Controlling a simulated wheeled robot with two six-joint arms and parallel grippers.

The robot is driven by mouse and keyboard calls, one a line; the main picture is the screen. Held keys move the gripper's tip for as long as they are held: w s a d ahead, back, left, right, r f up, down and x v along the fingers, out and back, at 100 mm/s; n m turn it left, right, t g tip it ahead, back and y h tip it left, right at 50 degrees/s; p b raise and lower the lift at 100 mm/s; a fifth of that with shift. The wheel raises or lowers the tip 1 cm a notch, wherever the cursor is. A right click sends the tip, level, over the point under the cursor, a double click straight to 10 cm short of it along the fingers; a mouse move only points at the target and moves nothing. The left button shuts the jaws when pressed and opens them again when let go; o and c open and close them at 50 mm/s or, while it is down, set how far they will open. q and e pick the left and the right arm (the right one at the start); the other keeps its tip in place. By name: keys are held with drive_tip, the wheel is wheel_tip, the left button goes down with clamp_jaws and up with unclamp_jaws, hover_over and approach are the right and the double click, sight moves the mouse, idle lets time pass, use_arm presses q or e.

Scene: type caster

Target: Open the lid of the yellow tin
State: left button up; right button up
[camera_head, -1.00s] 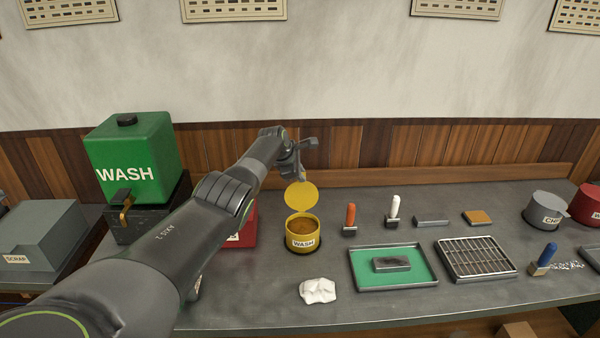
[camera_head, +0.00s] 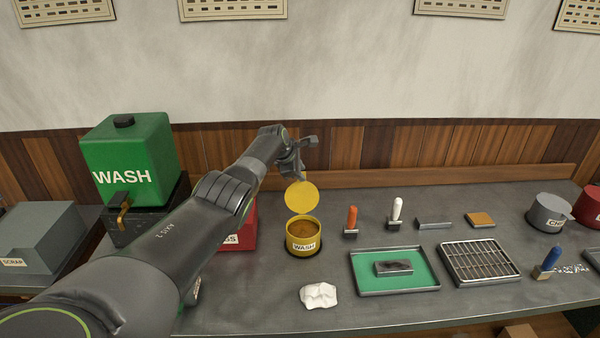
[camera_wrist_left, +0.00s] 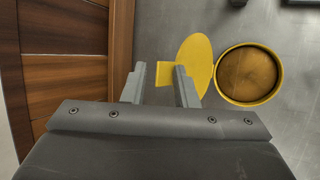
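In the left wrist view the lid (camera_wrist_left: 194,57) shows beside the tin's rim (camera_wrist_left: 219,88), with a small yellow tab (camera_wrist_left: 166,73) at the lid's far side. My left gripper (camera_head: 303,172) is above and behind the lid. In the wrist view its two fingers (camera_wrist_left: 158,84) are apart, with the tab seen beyond the gap; I cannot tell whether they touch it. My right gripper is not in view.
A green WASH tank (camera_head: 130,158) and a red box (camera_head: 245,228) are at left. Orange (camera_head: 351,218) and white (camera_head: 396,210) handled tools, a green tray (camera_head: 425,278), a wire rack (camera_head: 480,262) and a white cloth (camera_head: 319,295) lie around. A wooden backboard runs behind.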

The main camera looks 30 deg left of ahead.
use_arm(q)
drive_tip(key=shift+s, duration=0.1)
drive_tip(key=shift+s+a+r+p, duration=0.15)
drive_tip(key=shift+s+r+p, duration=0.15)
drive_tip(key=shift+r+p, duration=0.3)
drive_tip(key=b+v, duration=0.2)
drive_tip(key=v, duration=1.4)
drive_tip(key=shift+f, duration=0.15)
